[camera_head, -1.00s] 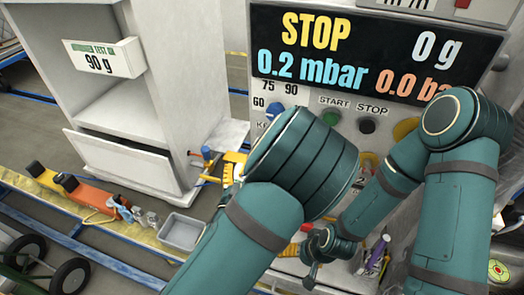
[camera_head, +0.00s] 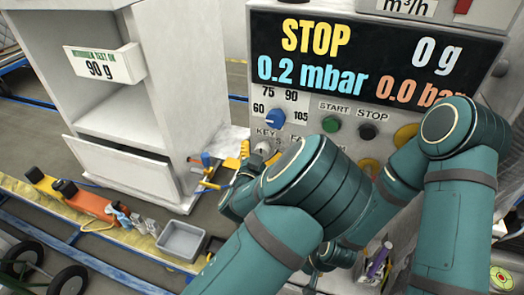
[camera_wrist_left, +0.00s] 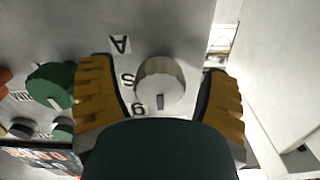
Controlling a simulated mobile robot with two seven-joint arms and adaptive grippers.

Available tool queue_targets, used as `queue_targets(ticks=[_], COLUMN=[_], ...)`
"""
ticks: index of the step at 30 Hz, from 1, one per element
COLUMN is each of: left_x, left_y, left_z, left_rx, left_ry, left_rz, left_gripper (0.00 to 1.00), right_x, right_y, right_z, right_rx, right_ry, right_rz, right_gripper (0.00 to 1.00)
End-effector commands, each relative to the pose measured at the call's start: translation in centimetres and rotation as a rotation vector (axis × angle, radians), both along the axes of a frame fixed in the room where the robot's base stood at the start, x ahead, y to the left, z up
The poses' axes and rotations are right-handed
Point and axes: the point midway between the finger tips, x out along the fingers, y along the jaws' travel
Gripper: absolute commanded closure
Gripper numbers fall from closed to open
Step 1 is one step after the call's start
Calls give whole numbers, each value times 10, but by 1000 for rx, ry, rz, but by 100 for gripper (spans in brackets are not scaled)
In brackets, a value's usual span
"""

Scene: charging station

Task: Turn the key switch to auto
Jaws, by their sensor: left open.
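The key switch (camera_head: 262,149) is a small silver knob by the KEY label on the grey control panel, below the blue dial. In the left wrist view it is a silver cylinder (camera_wrist_left: 160,82) with a small dark mark on its lower edge and printed letters to its left. My left gripper (camera_wrist_left: 160,100) is open, with one yellow finger on each side of the switch and visible gaps to it. My right gripper cannot be made out; my right arm bends down behind the left.
The blue dial (camera_head: 275,118), green START button (camera_head: 331,124) and black STOP button (camera_head: 366,131) sit close to the switch. A display (camera_head: 370,60) is above them.

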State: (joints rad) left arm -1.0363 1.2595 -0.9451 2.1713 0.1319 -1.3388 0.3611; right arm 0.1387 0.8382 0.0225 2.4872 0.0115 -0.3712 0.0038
Motion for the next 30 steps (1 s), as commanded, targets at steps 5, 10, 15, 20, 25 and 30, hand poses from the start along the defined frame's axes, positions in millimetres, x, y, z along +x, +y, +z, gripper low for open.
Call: queue_targets(ticks=[5, 10, 15, 20, 25, 30], left_x=[0, 0, 0, 0, 0, 0], left_y=[0, 0, 0, 0, 0, 1], left_z=[0, 0, 0, 0, 0, -1], left_rx=[0, 0, 1, 18, 77, 189], left_ry=[0, 0, -1, -7, -28, -67], left_rz=[0, 0, 0, 0, 0, 0], left_gripper=[23, 78, 92, 92, 92, 92], right_x=[0, 0, 0, 0, 0, 0], right_y=[0, 0, 0, 0, 0, 1], right_z=[0, 0, 0, -2, -9, -19], right_rx=[0, 0, 0, 0, -2, -3], right_ry=[0, 0, 0, 0, 0, 1], right_rz=[0, 0, 0, 0, 0, 0], right_gripper=[12, 12, 12, 12, 12, 12])
